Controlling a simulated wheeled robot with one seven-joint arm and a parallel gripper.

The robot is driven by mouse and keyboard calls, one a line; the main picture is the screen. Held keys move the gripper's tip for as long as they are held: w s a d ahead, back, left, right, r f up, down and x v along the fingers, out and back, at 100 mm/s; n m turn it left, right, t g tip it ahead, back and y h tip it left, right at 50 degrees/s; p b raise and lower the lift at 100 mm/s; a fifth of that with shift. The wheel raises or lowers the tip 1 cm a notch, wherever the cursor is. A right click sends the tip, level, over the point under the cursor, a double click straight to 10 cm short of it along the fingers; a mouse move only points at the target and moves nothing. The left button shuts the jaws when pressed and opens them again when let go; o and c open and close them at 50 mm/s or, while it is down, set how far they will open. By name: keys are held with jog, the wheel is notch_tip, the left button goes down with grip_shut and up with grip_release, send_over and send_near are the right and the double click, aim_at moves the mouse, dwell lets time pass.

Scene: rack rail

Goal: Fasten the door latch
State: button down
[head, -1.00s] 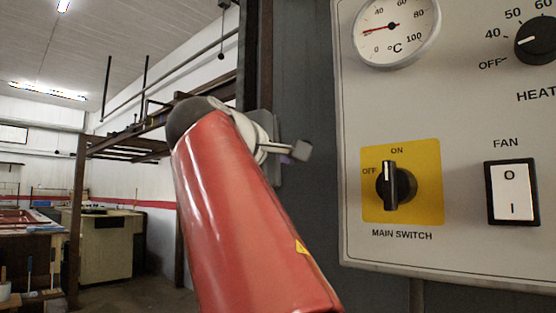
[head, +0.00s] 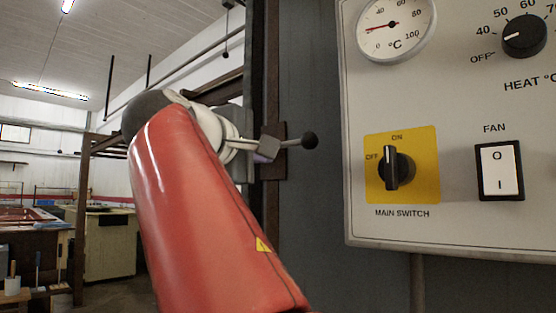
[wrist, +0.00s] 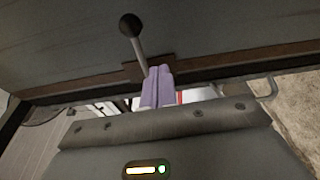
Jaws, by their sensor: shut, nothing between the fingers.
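The latch handle is a thin rod with a black ball knob (head: 310,140), sticking out to the right from a rusty brown plate on the door edge in the head view. In the wrist view the knob (wrist: 130,25) is at the top, with its grey rod slanting down to the brown plate. My gripper (head: 268,150) is just left of the knob in the head view, covering the rod's base. In the wrist view its purple fingers (wrist: 158,85) are shut and empty, close beside the rod's lower end. I cannot tell whether they touch it.
A light control panel (head: 460,225) with a gauge, dial and switches stands close on the right. A dark grey surface (head: 325,210) lies between it and the brown door edge. The workshop with a bench and cabinet (head: 108,245) opens at the left.

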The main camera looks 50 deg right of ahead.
jog(key=shift+s+a+r, duration=0.1)
jog(key=shift+a+r, duration=0.15)
jog(key=shift+a, duration=0.85)
jog(key=shift+s+a+r, duration=0.1)
jog(key=shift+a+r, duration=0.15)
jog(key=shift+a, duration=0.85)
jog(key=w+a+f+n+t+y, duration=0.1)
jog(key=w+a+f+t+y, duration=0.15)
jog(key=f, duration=0.55)
jog(key=w+a+f+n+t+y, duration=0.1)
jog(key=w+f+y, duration=0.15)
jog(key=f, duration=0.45)
jog(key=s+a+f+m+y, duration=0.1)
jog(key=s+a+f+y, duration=0.2)
jog(key=f, duration=1)
jog(key=s+a+f+m+g+y, duration=0.1)
jog(key=a+f+y, duration=0.4)
jog(key=f, duration=0.8)
jog(key=s+a+f+m+g+y, duration=0.1)
jog(key=s+a+f+m+y, duration=0.2)
jog(key=f, duration=1)
jog(key=s+a+y, duration=0.1)
jog(key=s+a, duration=0.2)
jog(key=a, duration=0.1)
jog(key=shift+a, duration=0.1)
